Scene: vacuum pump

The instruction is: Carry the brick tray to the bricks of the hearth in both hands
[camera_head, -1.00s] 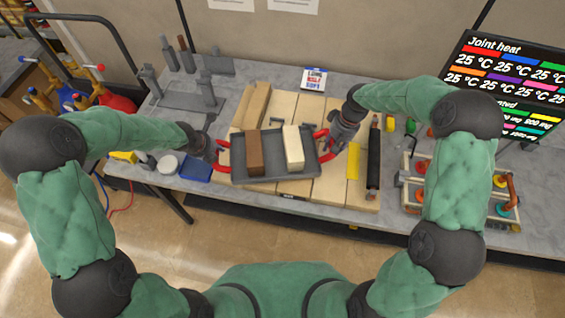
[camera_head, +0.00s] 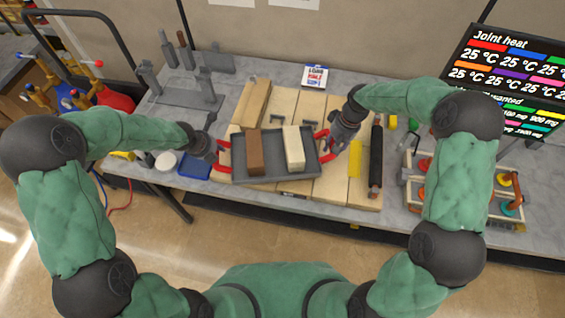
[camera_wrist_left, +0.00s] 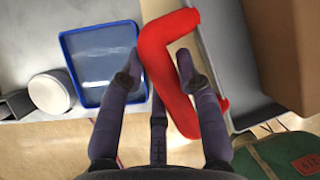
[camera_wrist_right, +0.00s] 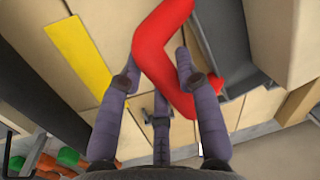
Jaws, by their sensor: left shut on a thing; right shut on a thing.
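The grey brick tray (camera_head: 270,170) holds a brown brick (camera_head: 255,152) and a cream brick (camera_head: 293,147). It is over the pale boards on the workbench; I cannot tell how high it is above them. My left gripper (camera_head: 212,154) is shut on the tray's left red handle, which also shows in the left wrist view (camera_wrist_left: 172,70). My right gripper (camera_head: 336,142) is shut on the right red handle, which also shows in the right wrist view (camera_wrist_right: 165,60). I cannot make out separate hearth bricks apart from the pale boards (camera_head: 255,100).
A blue tray (camera_head: 195,167) and a white round pot (camera_head: 166,162) stand left of the brick tray. A yellow strip (camera_head: 356,158) and a black roller (camera_head: 376,160) lie to its right. A rack with coloured knobs (camera_head: 462,185) stands further right. Grey metal stands (camera_head: 190,92) are at the back left.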

